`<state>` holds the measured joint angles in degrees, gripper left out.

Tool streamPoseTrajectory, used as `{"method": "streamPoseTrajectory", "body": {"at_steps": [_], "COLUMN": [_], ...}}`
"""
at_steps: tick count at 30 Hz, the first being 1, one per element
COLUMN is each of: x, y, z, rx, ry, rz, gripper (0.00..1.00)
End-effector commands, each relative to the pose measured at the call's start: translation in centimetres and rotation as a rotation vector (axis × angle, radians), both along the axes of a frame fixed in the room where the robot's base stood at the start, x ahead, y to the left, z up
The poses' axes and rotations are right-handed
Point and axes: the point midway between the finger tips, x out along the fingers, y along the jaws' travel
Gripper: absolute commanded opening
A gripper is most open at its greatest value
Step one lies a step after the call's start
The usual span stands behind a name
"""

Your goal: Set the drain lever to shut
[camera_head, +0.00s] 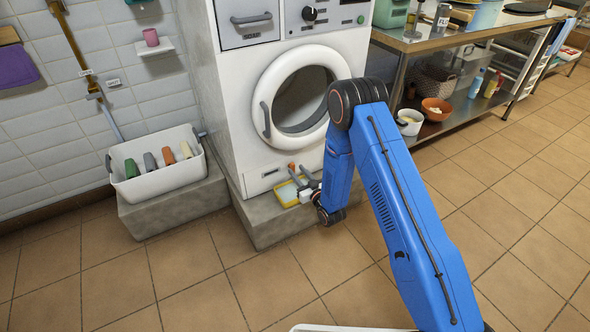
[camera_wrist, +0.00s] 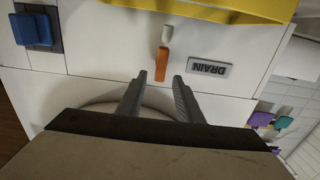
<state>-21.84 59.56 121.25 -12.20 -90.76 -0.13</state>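The drain lever (camera_wrist: 162,64) has an orange handle and a pale pivot end, beside a grey plate (camera_wrist: 210,68) reading DRAIN upside down in the wrist view. The orange end points toward my gripper there. In the head view the lever's orange end (camera_head: 291,166) shows low on the white washing machine (camera_head: 232,150), pointing up. My gripper (camera_wrist: 160,76) is open, its two grey fingertips on either side of the orange end. I cannot tell whether they touch it. In the head view my gripper (camera_head: 304,187) is at the machine's lower front, partly hidden by my arm.
A yellow tray (camera_head: 287,194) sits below the lever on the grey plinth (camera_head: 268,225). A white tub (camera_head: 165,180) with coloured items stands left. The tiled floor in front is clear.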

Motion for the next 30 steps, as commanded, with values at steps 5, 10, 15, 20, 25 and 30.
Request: {"method": "streamPoseTrajectory", "body": {"at_steps": [5,10,15,20,25,30], "x": [1.7,2.4,2.5,2.5,2.5,2.4], "y": [1.2,1.6,1.7,1.7,1.7,1.7], "z": [0.0,0.0,0.0,0.0,0.0,0.0], "rx": [0.001,0.0,0.0,0.0,0.0,-0.006], "ry": [-0.002,0.0,0.0,0.0,0.0,-0.004], "rz": [0.0,0.0,0.0,0.0,0.0,0.0], "gripper": [0.33,0.33,0.33,0.21,0.0,0.0]}}
